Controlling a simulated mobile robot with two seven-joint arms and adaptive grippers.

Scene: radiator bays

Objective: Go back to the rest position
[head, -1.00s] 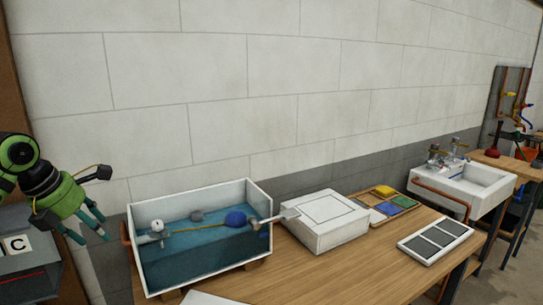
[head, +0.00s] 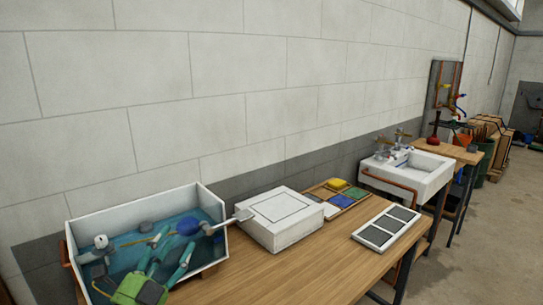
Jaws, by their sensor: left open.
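My left gripper (head: 170,252), green with teal fingers, is at the lower left of the head view. It is open, with its fingers in front of the water tank (head: 215,205) and nothing visible between them. I cannot tell whether the fingers are above the water or in it. The gripper hides part of the tank's front and inside. My right gripper is not in view.
The white tank holds a blue ball (head: 187,225) and grey lumps. Beside it on the wooden bench (head: 290,270) are a white box (head: 283,220), a tray of coloured pads (head: 347,200) and a grey-panelled frame (head: 387,229). A white sink (head: 412,175) stands further right. Floor is open at right.

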